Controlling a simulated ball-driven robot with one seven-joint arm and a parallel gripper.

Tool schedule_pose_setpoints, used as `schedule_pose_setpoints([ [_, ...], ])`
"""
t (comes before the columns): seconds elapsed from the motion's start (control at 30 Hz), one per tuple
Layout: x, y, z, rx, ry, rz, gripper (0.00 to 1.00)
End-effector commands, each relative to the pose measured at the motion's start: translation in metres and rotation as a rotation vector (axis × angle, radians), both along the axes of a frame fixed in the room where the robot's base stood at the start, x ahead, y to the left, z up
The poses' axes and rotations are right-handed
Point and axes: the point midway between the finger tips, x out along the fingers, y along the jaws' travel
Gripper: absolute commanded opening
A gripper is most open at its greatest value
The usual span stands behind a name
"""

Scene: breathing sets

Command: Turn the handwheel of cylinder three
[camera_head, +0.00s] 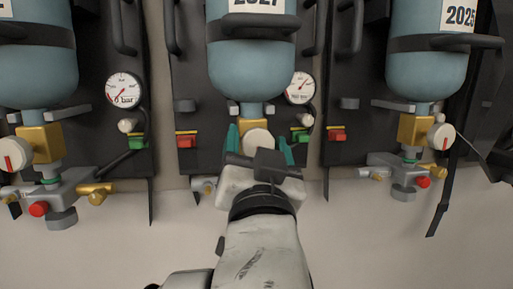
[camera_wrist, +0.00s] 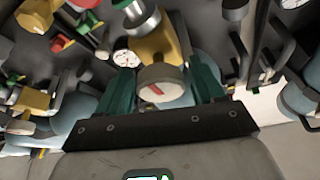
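Three teal cylinders hang in a row, each with a brass valve and a white handwheel with a red mark. The middle handwheel (camera_head: 258,143) is between the teal fingers of my gripper (camera_head: 259,147). In the wrist view this handwheel (camera_wrist: 160,86) faces me, its red mark slanting, with a finger on each side and narrow gaps beside it. My gripper (camera_wrist: 162,84) looks open around it; firm contact does not show. The left handwheel (camera_head: 12,154) and right handwheel (camera_head: 441,136) stand free. No number three is readable on any cylinder.
Pressure gauges (camera_head: 299,87) (camera_head: 124,88) sit beside the cylinders on dark backplates. Red and green connectors and grey regulators surround the valves. A black strap (camera_head: 440,202) hangs at the right. The pale wall (camera_head: 370,240) below is clear.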

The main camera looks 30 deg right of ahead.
Motion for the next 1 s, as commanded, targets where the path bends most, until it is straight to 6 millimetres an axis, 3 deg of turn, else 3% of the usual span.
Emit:
schedule_pose_setpoints([
  [0.1,0.0,0.0,0.0,0.0,0.0,0.0,0.77],
  [0.47,-0.009,0.005,-0.006,-0.003,0.001,0.002,0.77],
  [1.0,-0.084,0.039,-0.039,-0.001,0.0,0.002,0.77],
])
